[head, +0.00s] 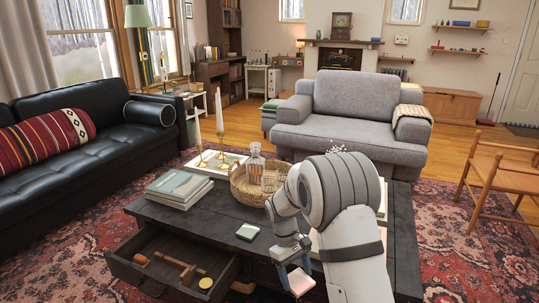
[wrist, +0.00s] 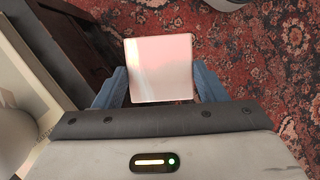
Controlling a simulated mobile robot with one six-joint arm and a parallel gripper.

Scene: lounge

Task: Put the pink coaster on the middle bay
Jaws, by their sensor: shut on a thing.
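The pink coaster (head: 299,282) is a thin, pale pink square with rounded corners. It also shows in the wrist view (wrist: 160,68), between the two blue fingers. My gripper (head: 290,256) is shut on it; the gripper also shows in the wrist view (wrist: 161,84). The coaster is in the air at the front of the dark coffee table (head: 200,219), below the height of its top. Carpet shows beneath it in the wrist view. The middle bay cannot be clearly made out; my arm hides much of the table's front and right side.
A drawer (head: 148,287) stands open at the table's left front, holding wooden items and a yellow disc. A pale square coaster (head: 247,231) lies near the table's front edge. Books (head: 179,187), a wicker tray (head: 247,191) and candlesticks (head: 221,150) stand on top. A wooden chair (head: 500,178) is at right.

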